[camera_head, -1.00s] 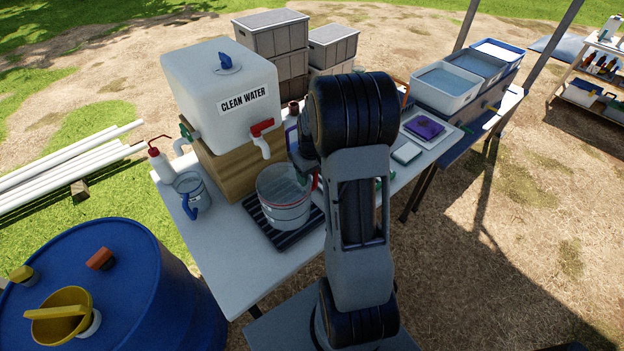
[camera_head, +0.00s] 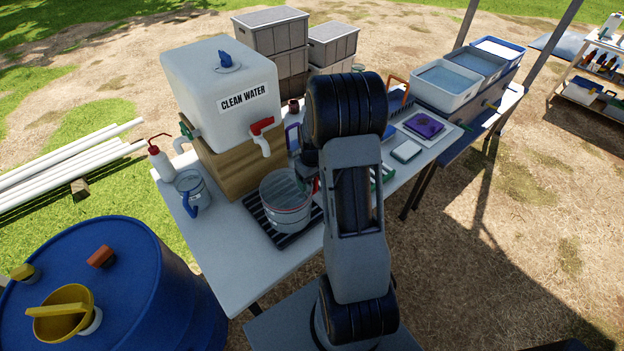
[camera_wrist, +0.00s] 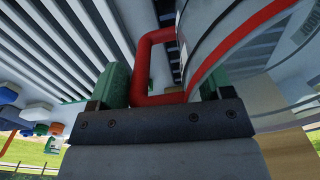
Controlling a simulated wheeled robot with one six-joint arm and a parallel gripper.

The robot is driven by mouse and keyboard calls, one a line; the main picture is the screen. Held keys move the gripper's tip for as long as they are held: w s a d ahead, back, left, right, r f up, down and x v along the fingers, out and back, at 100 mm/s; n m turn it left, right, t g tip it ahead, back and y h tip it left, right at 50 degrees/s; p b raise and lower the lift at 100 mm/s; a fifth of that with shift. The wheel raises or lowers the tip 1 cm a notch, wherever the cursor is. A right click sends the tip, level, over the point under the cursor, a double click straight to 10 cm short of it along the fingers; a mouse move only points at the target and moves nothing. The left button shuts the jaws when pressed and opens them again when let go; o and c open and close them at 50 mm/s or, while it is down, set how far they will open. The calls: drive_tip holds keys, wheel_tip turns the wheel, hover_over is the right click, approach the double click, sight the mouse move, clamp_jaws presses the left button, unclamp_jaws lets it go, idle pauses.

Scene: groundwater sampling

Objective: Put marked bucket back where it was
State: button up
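The marked bucket (camera_head: 286,203) is a clear vessel with a red band and a red handle. In the head view it stands upright on the dark slatted rack (camera_head: 258,219), below the red tap of the clean water tank. In the wrist view its curved wall (camera_wrist: 225,35) fills the upper right and its red handle (camera_wrist: 141,68) is close in front. My gripper (camera_wrist: 165,90) has green fingers set wide apart, with the handle between them and a gap on the right. In the head view my arm hides most of the gripper and handle.
The clean water tank (camera_head: 215,90) stands on a wooden block (camera_head: 225,165) just behind the bucket. A clear jug with a blue handle (camera_head: 189,190) is to its left. A blue barrel (camera_head: 130,280) stands at the lower left. The table front (camera_head: 225,255) is bare.

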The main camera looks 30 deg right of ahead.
drive_tip(key=shift+o, duration=1.4)
drive_tip(key=shift+r, duration=0.1)
wheel_tip(320, 180, up, 11)
drive_tip(key=shift+d+r+b, duration=0.1)
drive_tip(key=shift+b, duration=0.4)
drive_tip(key=s+a+r+t, duration=0.2)
drive_tip(key=s+a+r, duration=0.2)
drive_tip(key=s+a, duration=0.3)
drive_tip(key=s+a+r+t, duration=0.2)
drive_tip(key=s+a+r, duration=0.3)
drive_tip(key=s+a, duration=0.2)
drive_tip(key=shift+s+a+m+t, duration=0.15)
drive_tip(key=shift+a+m+t, duration=0.15)
drive_tip(key=shift+a, duration=0.9)
drive_tip(key=shift+r, duration=0.1)
